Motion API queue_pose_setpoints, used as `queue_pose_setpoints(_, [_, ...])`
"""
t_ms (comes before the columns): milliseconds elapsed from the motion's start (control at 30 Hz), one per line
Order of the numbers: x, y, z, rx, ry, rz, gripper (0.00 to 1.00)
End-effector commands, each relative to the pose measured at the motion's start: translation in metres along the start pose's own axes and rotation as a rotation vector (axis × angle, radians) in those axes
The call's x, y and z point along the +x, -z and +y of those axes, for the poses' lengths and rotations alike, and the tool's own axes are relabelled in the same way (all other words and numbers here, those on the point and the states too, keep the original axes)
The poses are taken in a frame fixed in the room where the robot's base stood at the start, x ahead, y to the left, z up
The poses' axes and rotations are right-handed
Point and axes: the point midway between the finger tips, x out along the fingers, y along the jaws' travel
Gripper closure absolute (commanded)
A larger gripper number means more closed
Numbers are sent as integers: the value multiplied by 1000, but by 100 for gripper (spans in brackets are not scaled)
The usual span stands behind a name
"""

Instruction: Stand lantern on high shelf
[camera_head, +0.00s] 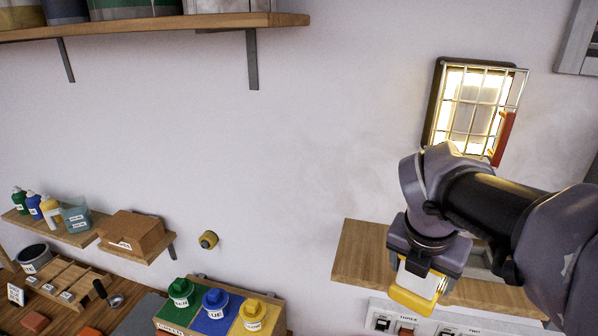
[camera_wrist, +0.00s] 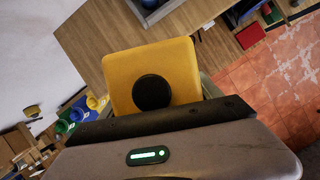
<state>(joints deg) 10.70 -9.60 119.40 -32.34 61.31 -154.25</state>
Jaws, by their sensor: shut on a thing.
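My gripper (camera_head: 428,266) is shut on the lantern (camera_head: 414,299), a boxy thing with a yellow end and a pale section. In the wrist view the lantern (camera_wrist: 180,58) shows a yellow square face with a round black knob, right in front of my gripper (camera_wrist: 155,106). In the head view the lantern is in front of a wooden wall shelf (camera_head: 358,262); I cannot tell whether it touches it. A higher wooden shelf (camera_head: 150,27) runs along the top left on metal brackets, with several tins on it. The fingertips are partly hidden.
A lit caged wall lamp (camera_head: 470,105) is just above my arm. Labelled switches (camera_head: 400,326) lie below the right shelf. Green, blue and yellow lidded pots (camera_head: 215,302) stand lower left, beside a small shelf with a brown box (camera_head: 130,232). The wall between is mostly bare.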

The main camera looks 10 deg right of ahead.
Motion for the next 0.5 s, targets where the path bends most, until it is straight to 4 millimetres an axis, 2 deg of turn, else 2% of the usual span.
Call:
queue_pose_setpoints(300, [35,-60,82,-4,1,2,90])
queue_pose_setpoints(500, [48,-80,109,-2,1,0,90])
